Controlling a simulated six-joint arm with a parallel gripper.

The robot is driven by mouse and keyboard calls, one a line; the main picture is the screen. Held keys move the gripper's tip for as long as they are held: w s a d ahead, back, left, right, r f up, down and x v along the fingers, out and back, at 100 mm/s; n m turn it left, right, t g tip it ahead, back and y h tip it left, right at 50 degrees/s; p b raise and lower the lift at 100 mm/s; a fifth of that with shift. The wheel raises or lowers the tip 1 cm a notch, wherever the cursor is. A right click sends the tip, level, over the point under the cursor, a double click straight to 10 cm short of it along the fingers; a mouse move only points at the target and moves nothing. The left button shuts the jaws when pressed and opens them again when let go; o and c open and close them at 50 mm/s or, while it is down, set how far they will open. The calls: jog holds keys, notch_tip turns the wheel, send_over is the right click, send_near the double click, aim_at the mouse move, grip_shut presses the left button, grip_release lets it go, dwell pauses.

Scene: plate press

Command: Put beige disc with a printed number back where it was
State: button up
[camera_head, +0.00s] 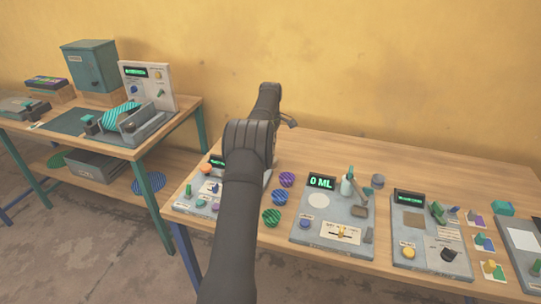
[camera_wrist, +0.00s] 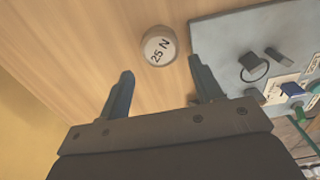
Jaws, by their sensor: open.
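A beige disc with "25 N" printed on its top (camera_wrist: 159,46) lies flat on the wooden table in the wrist view, just beyond my fingertips. My gripper (camera_wrist: 161,66) is open and empty. Its two fingers are spread apart, with the disc ahead of the gap between them and not touching either finger. A grey control panel (camera_wrist: 226,40) stands beside the disc, to its right in the wrist view. In the head view I cannot make out this disc or my fingers; my arm covers that part of the table.
In the head view, purple (camera_head: 287,180) and green (camera_head: 271,217) striped discs lie right of my arm. A panel reading "0 ML" (camera_head: 318,236) and another grey panel (camera_head: 428,246) stand farther right. The wooden table (camera_head: 345,146) is bare along the wall.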

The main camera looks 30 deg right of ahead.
notch_tip(320, 180, up, 5)
dwell(0.3)
notch_tip(320, 180, down, 13)
jog(key=shift+r, duration=0.15)
notch_tip(320, 180, up, 3)
jog(key=shift+f, duration=0.1)
jog(key=shift+r, duration=0.65)
jog(key=shift+f, duration=0.1)
